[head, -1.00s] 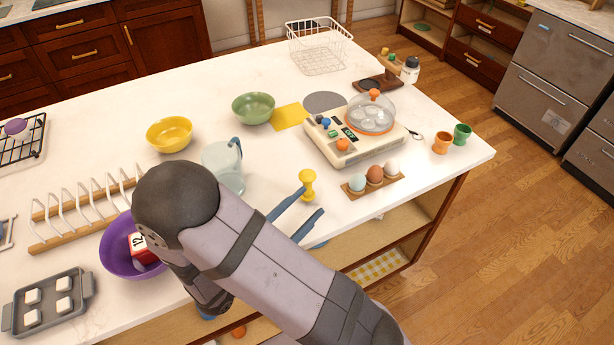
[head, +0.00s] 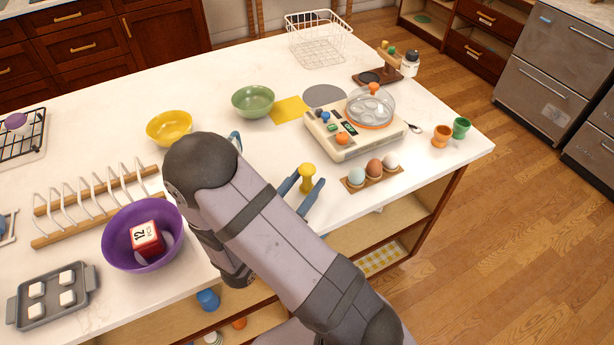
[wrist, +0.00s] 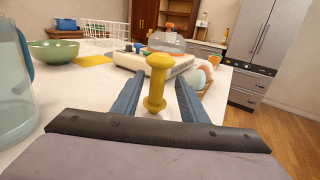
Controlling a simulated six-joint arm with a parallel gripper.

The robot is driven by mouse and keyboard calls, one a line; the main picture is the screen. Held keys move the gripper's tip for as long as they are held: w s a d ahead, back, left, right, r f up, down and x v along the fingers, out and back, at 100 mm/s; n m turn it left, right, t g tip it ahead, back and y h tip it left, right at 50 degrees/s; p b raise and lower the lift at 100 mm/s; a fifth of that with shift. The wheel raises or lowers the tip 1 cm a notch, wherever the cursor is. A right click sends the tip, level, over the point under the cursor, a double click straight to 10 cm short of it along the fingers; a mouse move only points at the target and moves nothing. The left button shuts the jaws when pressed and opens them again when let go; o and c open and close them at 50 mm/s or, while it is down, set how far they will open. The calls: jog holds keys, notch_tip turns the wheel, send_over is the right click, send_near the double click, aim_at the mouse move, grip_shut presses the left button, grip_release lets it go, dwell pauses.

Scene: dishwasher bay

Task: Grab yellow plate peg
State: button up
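The yellow peg (head: 307,176) stands upright on the white counter, with a round knob on top. In the wrist view the yellow peg (wrist: 157,82) is between the two blue fingers. My gripper (head: 304,184) is open around it, one finger on each side. In the wrist view my gripper (wrist: 158,95) shows a gap between the peg and each finger. The lower part of the peg is hidden by a finger in the head view.
The egg cooker (head: 355,130) stands just behind the peg. The egg holder (head: 372,179) with eggs is to its right. A clear pitcher (wrist: 14,85) is close on the left in the wrist view. A purple bowl (head: 120,245) holds a red timer.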

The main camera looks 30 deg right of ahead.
jog(key=shift+p+x, duration=1)
jog(key=shift+x, duration=0.9)
jog(key=shift+w+d, duration=0.55)
jog(key=shift+w, duration=0.05)
grip_shut()
